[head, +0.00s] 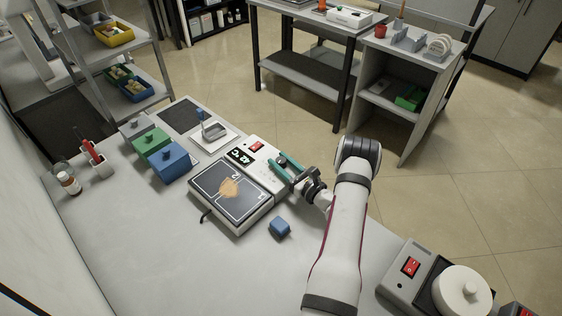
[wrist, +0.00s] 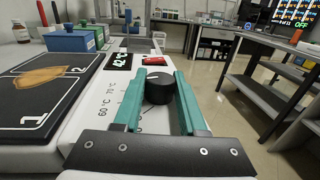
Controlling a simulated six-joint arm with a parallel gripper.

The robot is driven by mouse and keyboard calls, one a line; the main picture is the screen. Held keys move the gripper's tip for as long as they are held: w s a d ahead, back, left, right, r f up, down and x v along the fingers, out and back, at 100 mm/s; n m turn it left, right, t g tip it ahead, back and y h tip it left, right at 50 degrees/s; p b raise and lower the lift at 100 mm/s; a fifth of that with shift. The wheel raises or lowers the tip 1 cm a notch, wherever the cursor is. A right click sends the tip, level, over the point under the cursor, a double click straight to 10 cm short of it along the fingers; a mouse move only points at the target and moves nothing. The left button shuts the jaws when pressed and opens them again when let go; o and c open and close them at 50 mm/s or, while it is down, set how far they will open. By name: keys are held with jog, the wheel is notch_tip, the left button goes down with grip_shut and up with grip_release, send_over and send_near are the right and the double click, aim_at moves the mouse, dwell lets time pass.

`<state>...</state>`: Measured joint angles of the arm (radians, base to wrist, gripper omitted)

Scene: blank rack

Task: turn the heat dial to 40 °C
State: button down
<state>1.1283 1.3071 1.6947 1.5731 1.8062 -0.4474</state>
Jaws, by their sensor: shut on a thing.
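The hot plate's white control panel (wrist: 98,124) carries a black heat dial (wrist: 158,90) with a small white pointer mark. My gripper (wrist: 159,92) has its two teal fingers on either side of the dial, shut on it. Part of the printed scale, including a 70 °C label, shows left of the fingers; the rest is hidden by the left finger and the dial. A lit display (wrist: 124,59) shows digits that I cannot read surely. In the head view, my gripper (head: 287,167) is at the panel's right end and the dial is hidden.
The hot plate's dark top (head: 229,189), marked 1 and 2, bears an orange-brown patch. A red switch (head: 256,146) sits beside the display. The table's front left is clear.

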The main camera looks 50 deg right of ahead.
jog(key=n+y, duration=0.2)
jog(key=y, duration=0.1)
jog(key=n+y, duration=0.2)
jog(key=y, duration=0.1)
jog(key=shift+y, duration=0.3)
jog(key=shift+n+g+y, duration=1)
jog(key=shift+n+y, duration=0.5)
jog(key=shift+y, duration=0.8)
jog(key=shift+c, duration=2.3)
grip_release()
jog(key=v, duration=1.2)
jog(key=shift+r, duration=0.1)
